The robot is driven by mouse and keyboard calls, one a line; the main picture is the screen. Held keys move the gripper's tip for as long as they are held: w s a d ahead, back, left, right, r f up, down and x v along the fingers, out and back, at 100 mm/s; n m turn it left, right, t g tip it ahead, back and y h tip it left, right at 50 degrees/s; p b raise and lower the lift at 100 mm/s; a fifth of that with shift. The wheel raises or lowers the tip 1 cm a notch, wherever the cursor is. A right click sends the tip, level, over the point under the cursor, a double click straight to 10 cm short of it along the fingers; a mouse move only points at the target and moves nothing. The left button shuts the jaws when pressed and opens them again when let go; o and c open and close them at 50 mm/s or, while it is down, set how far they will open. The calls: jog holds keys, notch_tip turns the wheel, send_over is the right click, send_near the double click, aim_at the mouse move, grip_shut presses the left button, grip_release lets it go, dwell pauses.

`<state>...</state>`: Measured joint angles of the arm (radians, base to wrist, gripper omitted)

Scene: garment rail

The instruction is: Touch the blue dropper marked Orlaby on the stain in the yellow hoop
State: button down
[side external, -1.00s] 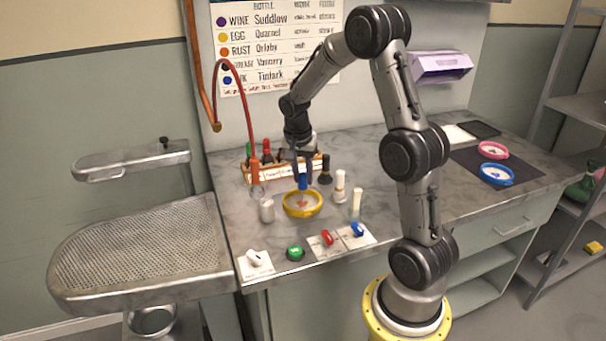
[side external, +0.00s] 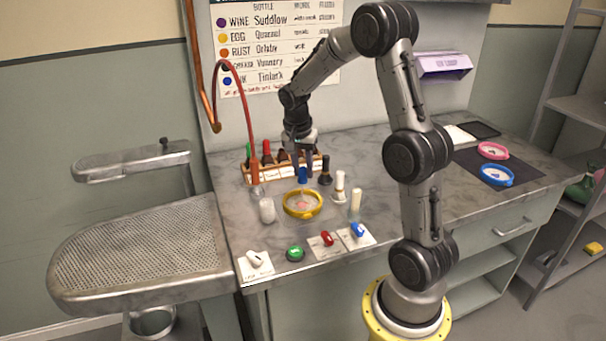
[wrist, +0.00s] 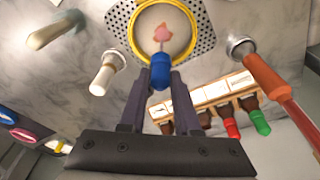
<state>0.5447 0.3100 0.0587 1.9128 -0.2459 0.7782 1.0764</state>
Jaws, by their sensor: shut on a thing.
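My gripper (wrist: 160,85) is shut on the blue dropper (wrist: 160,68), which points its thin tip away from the fingers. In the side view the blue dropper (side external: 303,174) hangs under my gripper, above the back part of the yellow hoop (side external: 303,204). The hoop lies on the worktop around pale cloth. In the wrist view, the yellow hoop (wrist: 203,38) holds a small pinkish stain (wrist: 163,31), and the dropper's tip overlaps the stain's lower edge. Contact cannot be told; from the side a gap seems to show. The marking on the dropper is not readable.
A wooden rack (side external: 260,177) with several droppers stands behind the hoop. Pink and blue hoops (side external: 496,175) lie far right.

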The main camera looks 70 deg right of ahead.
jog(key=shift+r, duration=2.3)
